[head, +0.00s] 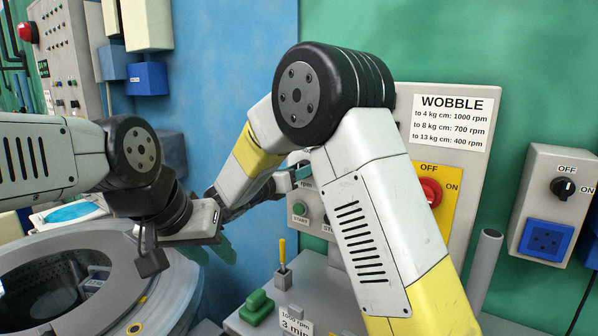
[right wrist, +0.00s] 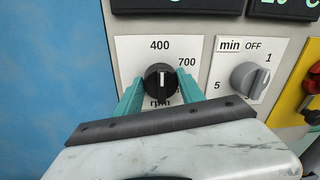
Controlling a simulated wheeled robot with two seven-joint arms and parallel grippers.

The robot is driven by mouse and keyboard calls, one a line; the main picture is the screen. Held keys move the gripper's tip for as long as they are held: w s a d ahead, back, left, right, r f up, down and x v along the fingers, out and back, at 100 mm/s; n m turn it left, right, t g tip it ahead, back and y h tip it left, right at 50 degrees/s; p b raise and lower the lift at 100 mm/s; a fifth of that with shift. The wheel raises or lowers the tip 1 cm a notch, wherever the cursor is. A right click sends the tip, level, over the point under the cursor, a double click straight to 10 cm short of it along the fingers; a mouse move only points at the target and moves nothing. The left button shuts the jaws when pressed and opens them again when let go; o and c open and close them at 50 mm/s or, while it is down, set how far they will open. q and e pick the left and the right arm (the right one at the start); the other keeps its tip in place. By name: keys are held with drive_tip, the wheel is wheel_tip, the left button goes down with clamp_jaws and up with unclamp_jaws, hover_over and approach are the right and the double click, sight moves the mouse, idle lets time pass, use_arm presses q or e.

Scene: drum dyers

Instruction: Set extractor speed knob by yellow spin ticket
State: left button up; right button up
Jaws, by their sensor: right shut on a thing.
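The black speed knob (right wrist: 160,80) sits on a white rpm dial in the right wrist view. Its white mark stands about upright, toward the 400 label; 700 is at its upper right and a lower label is partly hidden. My right gripper (right wrist: 160,92) has its teal fingers on both sides of this knob, shut on it. In the head view my right gripper (head: 292,176) reaches the panel, its dial mostly hidden. My left gripper (head: 215,250) hangs beside the drum, its jaw opening unclear.
A grey minute knob (right wrist: 249,80) is right of the speed knob. A WOBBLE chart (head: 450,122) and red switch (head: 431,191) are on the panel. A green block (head: 257,307) and yellow-handled tool (head: 282,251) are on the ledge. The round drum (head: 150,290) is at left.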

drive_tip(key=c, duration=0.4)
drive_tip(key=shift+m, duration=0.3)
drive_tip(key=m, duration=1)
drive_tip(key=shift+s+d+m+y, duration=0.1)
drive_tip(key=shift+d+m+y, duration=0.05)
drive_tip(key=shift+m+y, duration=0.15)
idle(0.3)
drive_tip(key=o, duration=1.4)
drive_tip(key=shift+c, duration=0.2)
